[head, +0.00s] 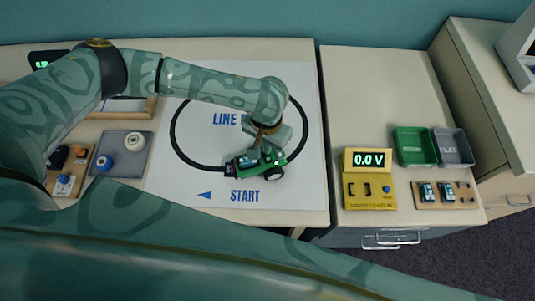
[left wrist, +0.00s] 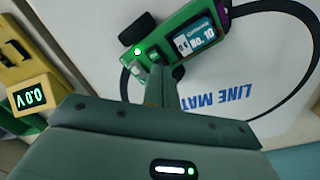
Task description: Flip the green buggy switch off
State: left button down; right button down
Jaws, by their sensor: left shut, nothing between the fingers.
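The green buggy (head: 272,162) stands on the line mat (head: 300,190), on the black loop just above the word START. In the left wrist view the buggy (left wrist: 172,32) shows a blue and white battery (left wrist: 197,40) marked No. 10 and a lit green light (left wrist: 138,51). My left gripper (head: 258,146) is over the buggy, pointing down. In the left wrist view its shut fingers (left wrist: 158,80) reach the buggy's end near the light, with nothing between them. The switch itself is not clear; the fingers may hide it. My right gripper is out of view.
Right of the mat, across a gap between tables, stand a yellow tester (head: 370,190) reading 0.0 V, a green bin (head: 414,160), a grey bin (head: 453,160) and a wooden battery rack (head: 430,205). A grey tray (head: 120,165) lies left of the mat.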

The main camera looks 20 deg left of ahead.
pick_arm(q)
jog(key=shift+f, duration=0.95)
dwell(0.4)
notch_tip(320, 180, up, 7)
jog(key=p, duration=0.9)
jog(key=shift+r, duration=0.1)
jog(key=shift+s, duration=0.1)
dwell(0.4)
